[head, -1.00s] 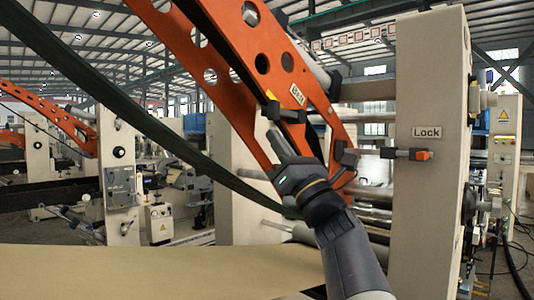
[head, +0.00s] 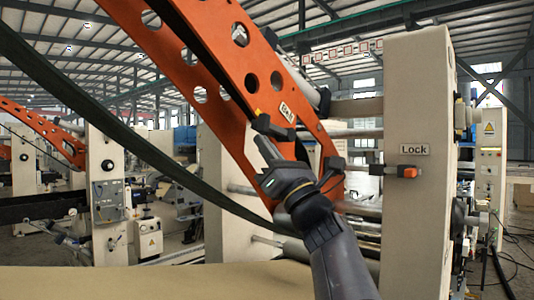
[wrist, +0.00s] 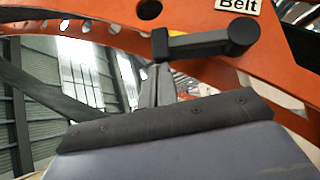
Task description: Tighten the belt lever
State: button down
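The belt lever (head: 275,128) is a short black handle on the orange arm, just below the white "Belt" label (head: 287,112). In the wrist view the lever (wrist: 197,45) lies nearly level, with its thick hub at the right and a small upright knob at its left end. My gripper (head: 262,141) points up at the lever from below. In the wrist view my gripper's fingers (wrist: 157,70) stand side by side, close together, just under the knob at the left end. They look shut with nothing clearly between them. I cannot tell whether they touch the knob.
The perforated orange arm (head: 220,75) slants across the view. A dark belt (head: 120,130) runs down to its left. A cream post (head: 415,220) at the right carries a "Lock" label (head: 415,149) and an orange-tipped lever (head: 400,171). A brown paper sheet (head: 150,281) spans the lower left.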

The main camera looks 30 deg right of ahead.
aim_at(264, 130)
jog(key=shift+s+a+r+p, duration=0.15)
jog(key=shift+r+p, duration=0.3)
jog(key=shift+r, duration=1.55)
jog(key=shift+a, duration=0.1)
jog(key=shift+f+b, duration=0.3)
jog(key=shift+f, duration=0.05)
jog(key=s+a+f+b, duration=0.3)
jog(key=s+f+b, duration=0.4)
jog(key=s+f, duration=0.1)
jog(key=shift+s+f, duration=0.3)
jog(key=shift+f, duration=0.15)
jog(key=shift+a, duration=0.1)
